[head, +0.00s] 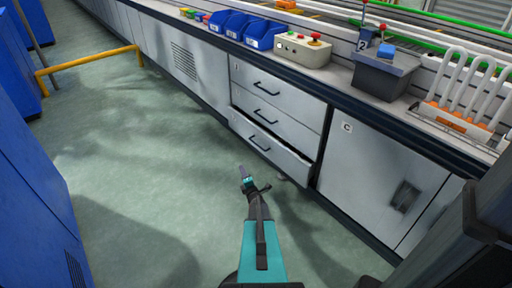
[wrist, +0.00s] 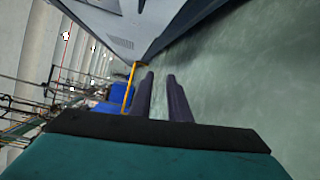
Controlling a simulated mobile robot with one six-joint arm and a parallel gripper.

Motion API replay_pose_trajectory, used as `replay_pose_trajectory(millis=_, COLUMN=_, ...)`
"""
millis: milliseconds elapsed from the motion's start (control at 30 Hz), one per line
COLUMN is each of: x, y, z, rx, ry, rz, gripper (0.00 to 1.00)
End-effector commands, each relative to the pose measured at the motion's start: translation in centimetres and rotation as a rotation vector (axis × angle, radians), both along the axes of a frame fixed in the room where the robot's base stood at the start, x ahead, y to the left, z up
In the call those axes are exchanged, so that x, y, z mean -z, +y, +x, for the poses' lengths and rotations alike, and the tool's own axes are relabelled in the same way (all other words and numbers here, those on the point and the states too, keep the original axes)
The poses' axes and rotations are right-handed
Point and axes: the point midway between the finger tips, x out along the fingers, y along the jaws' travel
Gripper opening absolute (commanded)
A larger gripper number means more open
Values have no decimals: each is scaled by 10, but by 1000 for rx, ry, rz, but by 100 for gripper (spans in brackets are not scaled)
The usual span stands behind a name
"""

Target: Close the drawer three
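A stack of three grey drawers is set in the cabinet under the bench in the head view. The bottom drawer (head: 268,149) stands out from the cabinet face, with a dark gap along its top and right side. The middle drawer (head: 280,108) and top drawer (head: 278,82) look flush. My gripper (head: 242,171) is in front of and below the bottom drawer, and appears apart from it. In the wrist view the two dark fingers (wrist: 160,75) have a gap between them with nothing in it. The drawers cannot be made out in the wrist view.
A cabinet door (head: 375,170) lies right of the drawers. Blue lockers (head: 40,190) stand at the left, and a yellow rail (head: 90,60) crosses behind. Blue bins (head: 235,25) and a control box (head: 302,50) sit on the bench. The green floor (head: 130,150) between is clear.

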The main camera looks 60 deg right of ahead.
Motion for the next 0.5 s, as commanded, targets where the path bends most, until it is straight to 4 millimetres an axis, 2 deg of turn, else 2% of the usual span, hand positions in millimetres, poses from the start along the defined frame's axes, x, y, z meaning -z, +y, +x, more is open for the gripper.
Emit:
replay_pose_trajectory(millis=33, x=0, y=-20, z=-11, rx=3, ry=-7, rz=-65, gripper=16)
replay_pose_trajectory(millis=200, x=-18, y=-58, z=-46, rx=-4, ry=-17, rz=-276, gripper=16)
replay_pose_trajectory(millis=400, x=-32, y=-79, z=-74, rx=-4, ry=-20, rz=-427, gripper=16)
replay_pose_trajectory(millis=500, x=-36, y=-81, z=-79, rx=-5, ry=-20, rz=-457, gripper=16)
